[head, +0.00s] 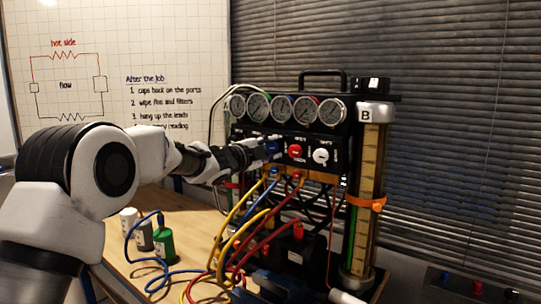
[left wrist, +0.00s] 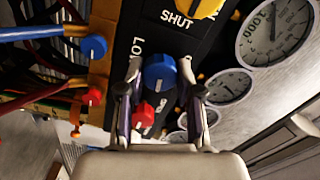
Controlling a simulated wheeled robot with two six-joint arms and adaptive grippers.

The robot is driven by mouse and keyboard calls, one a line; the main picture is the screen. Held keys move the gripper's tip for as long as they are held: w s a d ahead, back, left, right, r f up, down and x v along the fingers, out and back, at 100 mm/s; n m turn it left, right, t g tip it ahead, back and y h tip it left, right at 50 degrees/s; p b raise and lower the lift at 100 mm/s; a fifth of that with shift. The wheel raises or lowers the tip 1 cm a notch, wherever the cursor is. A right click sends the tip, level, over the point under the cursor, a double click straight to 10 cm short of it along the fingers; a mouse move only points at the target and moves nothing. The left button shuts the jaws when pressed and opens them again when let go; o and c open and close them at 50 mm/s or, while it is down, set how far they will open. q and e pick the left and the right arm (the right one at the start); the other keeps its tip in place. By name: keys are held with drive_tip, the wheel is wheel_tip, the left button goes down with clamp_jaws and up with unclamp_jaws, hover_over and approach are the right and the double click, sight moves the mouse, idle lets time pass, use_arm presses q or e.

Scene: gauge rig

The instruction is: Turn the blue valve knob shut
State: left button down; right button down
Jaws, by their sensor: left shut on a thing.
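The blue valve knob (left wrist: 160,71) is on the black front panel of the gauge rig. In the left wrist view it sits between the two fingers of my left gripper (left wrist: 161,80), which is shut on it. In the head view the left gripper (head: 258,152) reaches the panel from the left, and the blue knob (head: 273,147) shows only in part at its tip. The label "SHUT" is readable on the panel beside a yellow knob (left wrist: 204,7); labels near the blue knob are partly covered. My right gripper is not in view.
A red knob (head: 295,151) and a white knob (head: 320,156) are right of the blue one. Several gauges (head: 282,107) sit above. Yellow, red and blue hoses (head: 226,222) hang below. A glass column (head: 368,200) stands at right. A green container (head: 163,243) stands on the table.

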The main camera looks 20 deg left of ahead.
use_arm(q)
drive_tip(key=shift+r+m+b, duration=0.15)
drive_tip(key=shift+m+b, duration=0.25)
drive_tip(key=shift+m, duration=0.5)
drive_tip(key=shift+a+r, duration=0.1)
drive_tip(key=c, duration=0.9)
unclamp_jaws()
drive_tip(key=shift+w, duration=0.1)
drive_tip(key=shift+o, duration=0.7)
drive_tip(key=shift+w+f, duration=0.1)
drive_tip(key=shift+f, duration=0.1)
drive_tip(key=v, duration=1.2)
